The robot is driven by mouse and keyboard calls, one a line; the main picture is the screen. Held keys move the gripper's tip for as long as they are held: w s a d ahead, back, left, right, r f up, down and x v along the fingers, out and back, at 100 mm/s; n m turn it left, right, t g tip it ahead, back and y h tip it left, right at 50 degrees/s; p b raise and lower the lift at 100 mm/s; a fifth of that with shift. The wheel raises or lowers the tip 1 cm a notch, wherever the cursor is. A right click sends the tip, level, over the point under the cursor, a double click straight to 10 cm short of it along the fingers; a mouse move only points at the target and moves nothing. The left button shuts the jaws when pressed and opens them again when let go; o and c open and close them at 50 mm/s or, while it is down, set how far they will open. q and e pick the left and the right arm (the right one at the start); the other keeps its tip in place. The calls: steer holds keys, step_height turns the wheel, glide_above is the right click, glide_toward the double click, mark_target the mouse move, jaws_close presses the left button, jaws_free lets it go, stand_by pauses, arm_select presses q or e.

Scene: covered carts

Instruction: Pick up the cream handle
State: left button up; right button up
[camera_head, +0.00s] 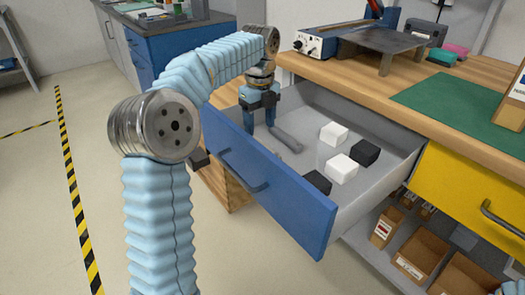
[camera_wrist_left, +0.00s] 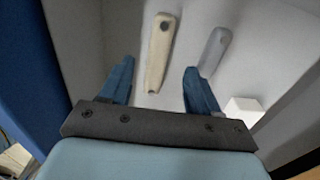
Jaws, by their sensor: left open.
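The cream handle (camera_wrist_left: 160,52) lies on the floor of the open drawer (camera_head: 385,182), in the left wrist view. It is long and slim with a dark round spot near its far end. My left gripper (camera_head: 260,124) is open and points down into the drawer's left end. In the left wrist view, the cream handle's near part shows between the open fingers (camera_wrist_left: 158,70), with nothing gripped. In the head view the gripper hides the cream handle. My right gripper is out of view.
A grey handle (camera_head: 287,138) lies close beside, right of the cream one in the wrist view (camera_wrist_left: 211,52). White blocks (camera_head: 334,134) and black blocks (camera_head: 365,152) sit further right in the drawer. The blue drawer front (camera_head: 275,190) and worktop edge (camera_head: 345,85) flank the gripper.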

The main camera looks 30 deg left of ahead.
mark_target(259, 139)
arm_select(q)
step_height(259, 139, down, 6)
steer(key=shift+a+r+b, duration=0.1)
steer(key=shift+r+b, duration=0.05)
steer(key=shift+b, duration=0.2)
jaws_close()
steer(key=shift+r, duration=0.1)
